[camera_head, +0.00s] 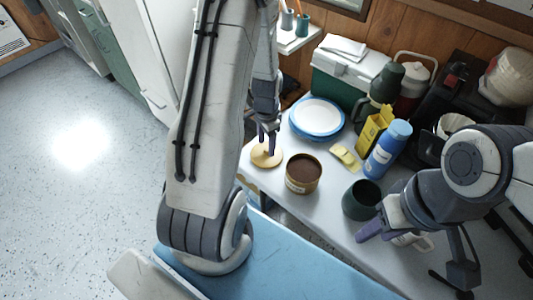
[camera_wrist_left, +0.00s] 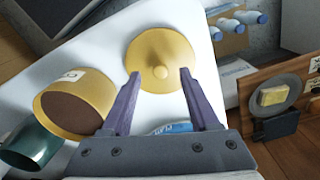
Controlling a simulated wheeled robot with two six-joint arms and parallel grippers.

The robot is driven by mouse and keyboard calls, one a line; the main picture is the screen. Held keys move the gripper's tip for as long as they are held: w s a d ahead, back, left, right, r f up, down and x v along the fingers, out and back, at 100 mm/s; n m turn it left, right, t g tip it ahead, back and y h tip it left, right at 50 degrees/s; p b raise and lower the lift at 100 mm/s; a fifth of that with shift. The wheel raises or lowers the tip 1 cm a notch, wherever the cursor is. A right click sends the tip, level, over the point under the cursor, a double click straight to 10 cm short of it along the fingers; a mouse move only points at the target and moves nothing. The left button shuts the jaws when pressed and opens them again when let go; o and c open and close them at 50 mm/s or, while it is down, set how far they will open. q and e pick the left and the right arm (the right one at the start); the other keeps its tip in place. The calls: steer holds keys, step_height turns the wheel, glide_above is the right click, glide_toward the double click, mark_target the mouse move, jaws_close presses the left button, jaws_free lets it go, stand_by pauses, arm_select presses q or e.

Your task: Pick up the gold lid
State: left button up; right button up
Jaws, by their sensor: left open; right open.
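The gold lid (camera_head: 266,154) is a round disc with a small central knob, lying on the white table near its left edge. In the left wrist view the lid (camera_wrist_left: 161,60) lies just beyond and between my fingertips. My left gripper (camera_head: 267,142) is open and points down over the lid; it also shows in the left wrist view (camera_wrist_left: 160,76). Whether the fingers touch the lid I cannot tell. My right gripper (camera_head: 366,232) is at the table's front right, beside a dark green cup, away from the lid; its fingers are partly hidden.
A gold tin with dark contents (camera_head: 303,174) stands right of the lid. A blue-rimmed plate (camera_head: 317,117) lies behind. A dark green cup (camera_head: 361,200), a blue bottle (camera_head: 388,148) and a yellow box (camera_head: 373,128) stand further right. A green cooler (camera_head: 347,72) is at the back.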

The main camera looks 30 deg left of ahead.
arm_select(q)
step_height(320, 180, down, 2)
steer(key=shift+f, duration=0.15)
jaws_close()
